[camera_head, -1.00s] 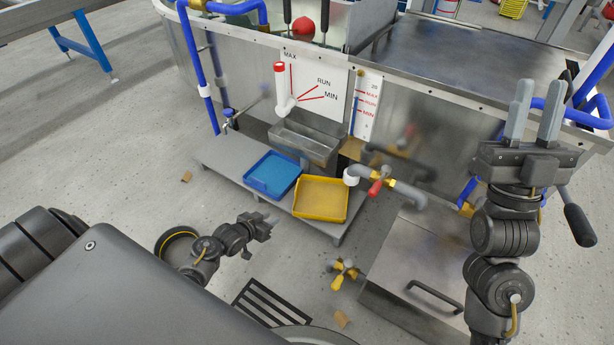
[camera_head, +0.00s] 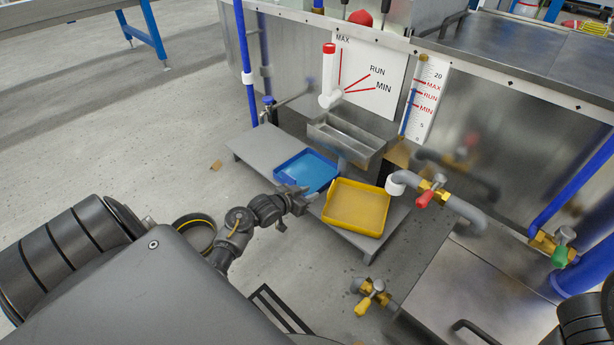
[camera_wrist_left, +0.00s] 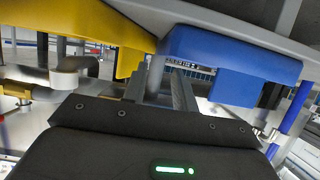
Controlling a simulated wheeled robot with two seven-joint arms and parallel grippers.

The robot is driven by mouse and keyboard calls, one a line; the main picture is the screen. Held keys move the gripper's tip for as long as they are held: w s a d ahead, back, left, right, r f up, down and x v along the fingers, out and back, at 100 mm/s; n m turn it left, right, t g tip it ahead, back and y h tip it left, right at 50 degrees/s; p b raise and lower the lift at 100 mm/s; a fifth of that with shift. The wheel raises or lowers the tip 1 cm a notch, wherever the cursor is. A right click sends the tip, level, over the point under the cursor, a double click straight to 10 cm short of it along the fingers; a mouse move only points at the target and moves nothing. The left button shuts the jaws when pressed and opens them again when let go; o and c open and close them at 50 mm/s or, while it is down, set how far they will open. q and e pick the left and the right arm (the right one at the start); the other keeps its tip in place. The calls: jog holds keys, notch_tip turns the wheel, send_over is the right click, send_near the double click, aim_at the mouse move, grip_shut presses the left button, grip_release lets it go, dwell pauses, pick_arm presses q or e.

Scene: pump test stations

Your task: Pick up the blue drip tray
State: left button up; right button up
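The blue drip tray (camera_head: 308,170) lies flat on a low grey platform, left of the yellow tray (camera_head: 357,207). My left gripper (camera_head: 300,205) is at the near edge of the platform, close to the front corner of the blue tray. Its fingers look apart and hold nothing. I cannot tell if they touch the tray. In the left wrist view the blue tray (camera_wrist_left: 235,55) is ahead on the right and the yellow tray (camera_wrist_left: 100,35) on the left, with the fingers (camera_wrist_left: 162,85) between them. My right gripper is out of view.
A metal trough (camera_head: 345,137) is behind the trays. A grey pipe with a red-handled valve (camera_head: 430,192) stands right of the yellow tray. A yellow-handled valve (camera_head: 370,297) is in front. The floor (camera_head: 150,150) to the left is mostly clear.

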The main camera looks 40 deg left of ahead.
pick_arm(q)
jog(key=shift+w+f, duration=0.15)
jog(key=shift+w, duration=0.2)
jog(key=b+x, duration=0.2)
jog(key=b, duration=0.1)
jog(key=b+x, duration=0.1)
jog(key=x, duration=0.1)
jog(key=shift+s+a+f+b, duration=0.15)
jog(key=shift+a+f+b, duration=0.1)
jog(key=shift+f+b, duration=0.1)
jog(key=shift+w+b, duration=0.3)
jog(key=shift+w, duration=0.3)
jog(key=shift+d, duration=0.1)
grip_shut()
